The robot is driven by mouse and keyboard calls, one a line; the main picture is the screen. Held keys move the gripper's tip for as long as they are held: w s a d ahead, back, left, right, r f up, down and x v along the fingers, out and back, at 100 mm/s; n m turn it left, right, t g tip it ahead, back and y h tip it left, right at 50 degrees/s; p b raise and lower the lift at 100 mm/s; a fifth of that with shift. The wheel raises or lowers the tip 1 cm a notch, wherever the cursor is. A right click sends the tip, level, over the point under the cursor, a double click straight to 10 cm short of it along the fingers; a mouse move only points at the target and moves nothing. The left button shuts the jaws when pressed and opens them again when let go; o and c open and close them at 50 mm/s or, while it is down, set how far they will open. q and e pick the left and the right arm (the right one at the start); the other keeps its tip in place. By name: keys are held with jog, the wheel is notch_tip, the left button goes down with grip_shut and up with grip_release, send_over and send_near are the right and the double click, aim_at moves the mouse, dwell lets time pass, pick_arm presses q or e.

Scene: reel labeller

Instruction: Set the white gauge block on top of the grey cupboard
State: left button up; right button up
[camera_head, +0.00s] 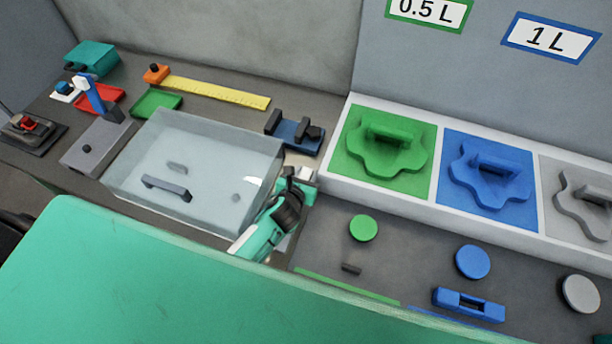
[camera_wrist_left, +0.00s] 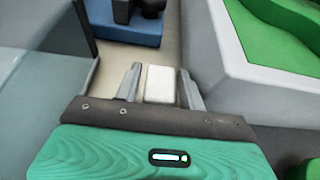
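The white gauge block (camera_wrist_left: 160,85) shows in the left wrist view between the two fingers of my left gripper (camera_wrist_left: 161,80). The fingers are very close to its sides; I cannot tell if they press on it. In the head view my left gripper (camera_head: 302,174) is at the right end of a large pale grey, see-through box (camera_head: 125,180) with a dark handle. That box may be the grey cupboard, though I cannot be sure. A smaller grey box (camera_head: 85,160) with a dark knob stands to its left. My right gripper is in neither view.
A blue holder (camera_head: 292,131) with dark posts stands behind my left gripper. A white-rimmed shelf (camera_head: 335,172) with green, blue and grey shaped pieces is close on the right. A yellow ruler (camera_head: 220,92) and small trays lie at the back. A green surface (camera_head: 130,270) fills the front.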

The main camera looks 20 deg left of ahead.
pick_arm(q)
jog(key=c, duration=0.8)
jog(key=shift+c, duration=0.2)
